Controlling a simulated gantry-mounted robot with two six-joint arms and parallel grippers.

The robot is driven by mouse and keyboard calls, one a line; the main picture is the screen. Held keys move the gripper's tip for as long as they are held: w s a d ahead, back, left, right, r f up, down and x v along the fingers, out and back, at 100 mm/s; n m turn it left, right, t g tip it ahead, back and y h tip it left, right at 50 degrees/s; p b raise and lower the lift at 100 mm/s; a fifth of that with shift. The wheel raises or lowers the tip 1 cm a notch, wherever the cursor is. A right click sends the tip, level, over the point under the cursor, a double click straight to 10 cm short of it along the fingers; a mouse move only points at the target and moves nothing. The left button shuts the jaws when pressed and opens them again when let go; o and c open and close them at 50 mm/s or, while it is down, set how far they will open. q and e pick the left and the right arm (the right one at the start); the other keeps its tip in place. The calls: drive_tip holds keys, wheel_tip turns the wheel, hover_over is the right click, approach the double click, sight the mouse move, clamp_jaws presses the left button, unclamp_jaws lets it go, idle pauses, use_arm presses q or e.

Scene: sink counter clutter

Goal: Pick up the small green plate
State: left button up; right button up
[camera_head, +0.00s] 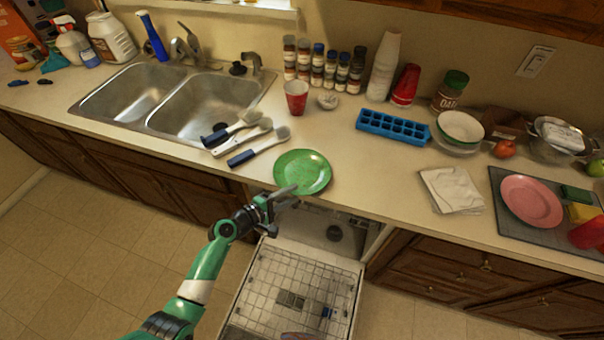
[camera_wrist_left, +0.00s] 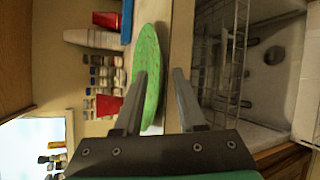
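The small green plate (camera_head: 303,171) lies on the counter near its front edge, above the open dishwasher. My left gripper (camera_head: 290,197) is at the plate's near rim in the head view, with its fingers apart. In the left wrist view the plate (camera_wrist_left: 149,70) shows nearly edge-on. One finger of the left gripper (camera_wrist_left: 161,74) overlaps the plate there, and the other is beyond its rim on the dishwasher side. Whether a finger touches the plate, I cannot tell. My right gripper is in neither view.
Brushes (camera_head: 262,146) lie left of the plate, and a red cup (camera_head: 296,97) stands behind it. A blue ice tray (camera_head: 393,127) and a folded cloth (camera_head: 452,190) are to the right. The open dishwasher rack (camera_head: 290,290) is below. Bare counter lies right of the plate.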

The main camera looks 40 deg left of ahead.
use_arm(q)
clamp_jaws()
idle(1.4)
